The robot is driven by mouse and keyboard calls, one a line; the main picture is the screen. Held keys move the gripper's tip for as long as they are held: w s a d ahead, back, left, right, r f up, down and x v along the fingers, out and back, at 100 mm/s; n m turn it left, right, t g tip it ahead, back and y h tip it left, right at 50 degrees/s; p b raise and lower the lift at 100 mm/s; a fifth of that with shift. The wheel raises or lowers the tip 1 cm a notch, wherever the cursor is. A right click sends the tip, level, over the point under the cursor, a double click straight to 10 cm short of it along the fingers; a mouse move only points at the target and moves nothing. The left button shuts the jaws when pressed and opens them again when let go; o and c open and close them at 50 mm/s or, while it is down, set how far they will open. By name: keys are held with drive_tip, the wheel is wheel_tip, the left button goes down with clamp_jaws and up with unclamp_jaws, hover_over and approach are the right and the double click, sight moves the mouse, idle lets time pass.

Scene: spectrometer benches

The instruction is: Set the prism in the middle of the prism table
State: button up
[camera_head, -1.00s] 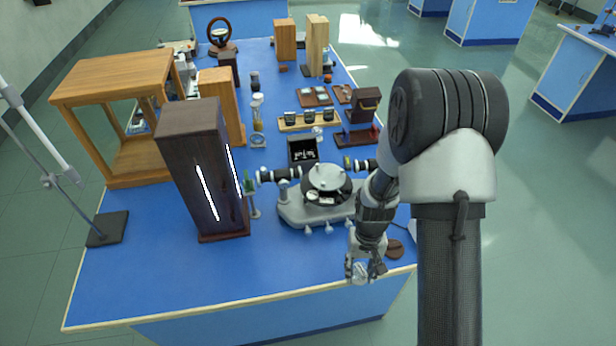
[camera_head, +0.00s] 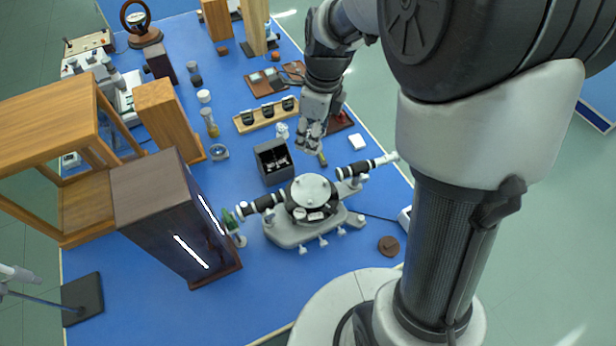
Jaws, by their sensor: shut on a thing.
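The prism table is the pale round disc (camera_head: 312,188) on top of the grey spectrometer (camera_head: 290,232), in the middle of the bench. Its top looks bare at the centre. My gripper (camera_head: 314,150) points down behind the spectrometer, above and to the right of a black open box (camera_head: 272,162). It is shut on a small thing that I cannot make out. I cannot pick out the prism for sure.
Telescope tubes (camera_head: 262,202) stick out from both sides of the spectrometer. A tall dark housing with glowing slits (camera_head: 160,225) stands at left. A rack of dark bottles (camera_head: 250,122) lies behind the box. A brown disc (camera_head: 389,245) lies at the right edge. The blue front area is clear.

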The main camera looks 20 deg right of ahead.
drive_tip(key=shift+r, duration=0.1)
drive_tip(key=shift+m, duration=0.3)
wheel_tip(320, 180, down, 20)
drive_tip(key=b, duration=0.5)
drive_tip(key=shift+r, duration=0.25)
drive_tip(key=shift+f, duration=0.2)
drive_tip(key=o, duration=1.1)
